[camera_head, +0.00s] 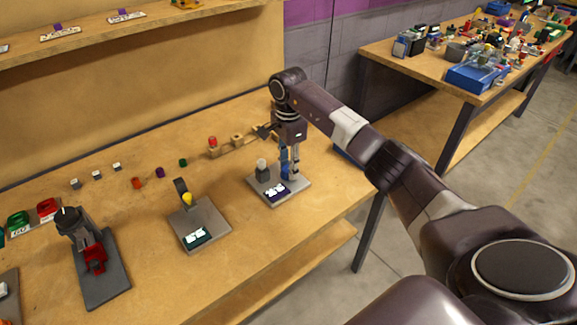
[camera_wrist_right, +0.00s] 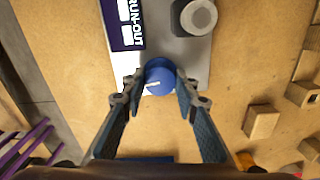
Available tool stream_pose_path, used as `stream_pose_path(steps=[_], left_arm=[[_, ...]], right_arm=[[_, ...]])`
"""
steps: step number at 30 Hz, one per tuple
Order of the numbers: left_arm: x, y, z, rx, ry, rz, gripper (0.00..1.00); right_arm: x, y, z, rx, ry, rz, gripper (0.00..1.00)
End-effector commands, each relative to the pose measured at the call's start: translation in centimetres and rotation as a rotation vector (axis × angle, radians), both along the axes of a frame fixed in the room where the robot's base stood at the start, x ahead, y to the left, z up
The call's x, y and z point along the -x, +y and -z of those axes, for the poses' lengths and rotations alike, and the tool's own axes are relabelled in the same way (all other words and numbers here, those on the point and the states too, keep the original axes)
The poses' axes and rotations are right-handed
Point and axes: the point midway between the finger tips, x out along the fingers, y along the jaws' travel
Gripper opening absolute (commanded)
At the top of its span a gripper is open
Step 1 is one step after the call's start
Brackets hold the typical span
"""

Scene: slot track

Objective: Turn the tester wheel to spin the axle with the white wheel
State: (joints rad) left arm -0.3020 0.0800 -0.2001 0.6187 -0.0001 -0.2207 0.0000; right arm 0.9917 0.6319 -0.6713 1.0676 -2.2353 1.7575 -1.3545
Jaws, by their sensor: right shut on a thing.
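The run-out tester (camera_head: 299,191) is a grey plate near the right end of the bench, with a dark purple label (camera_wrist_right: 123,22) reading "RUN-OUT". A blue round wheel (camera_wrist_right: 160,78) with a white mark stands at its edge; it also shows in the head view (camera_head: 284,168). A pale, whitish round wheel (camera_wrist_right: 199,16) sits on a grey block beside it, also in the head view (camera_head: 261,164). My right gripper (camera_wrist_right: 160,92) points down, its fingers shut on the blue wheel from both sides. An axle cannot be made out. My left gripper is not in view.
A grey plate with a yellow piece (camera_head: 187,199) and a dark stand with a red part (camera_head: 95,259) are to the left. Wooden blocks (camera_head: 237,140) and small coloured pieces lie behind. The front bench strip is clear. A second bench holds a blue bin (camera_head: 478,76).

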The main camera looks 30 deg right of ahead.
Motion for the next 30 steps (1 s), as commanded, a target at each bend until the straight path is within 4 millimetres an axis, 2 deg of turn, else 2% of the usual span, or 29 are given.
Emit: stream_pose_path(steps=[8,30], left_arm=[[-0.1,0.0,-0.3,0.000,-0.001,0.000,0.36],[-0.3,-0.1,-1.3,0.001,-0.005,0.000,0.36]], right_arm=[[0.0,-0.1,-0.2,0.001,-0.002,0.206,0.04],[-0.1,0.0,-0.2,-0.001,-0.002,0.908,0.04]])
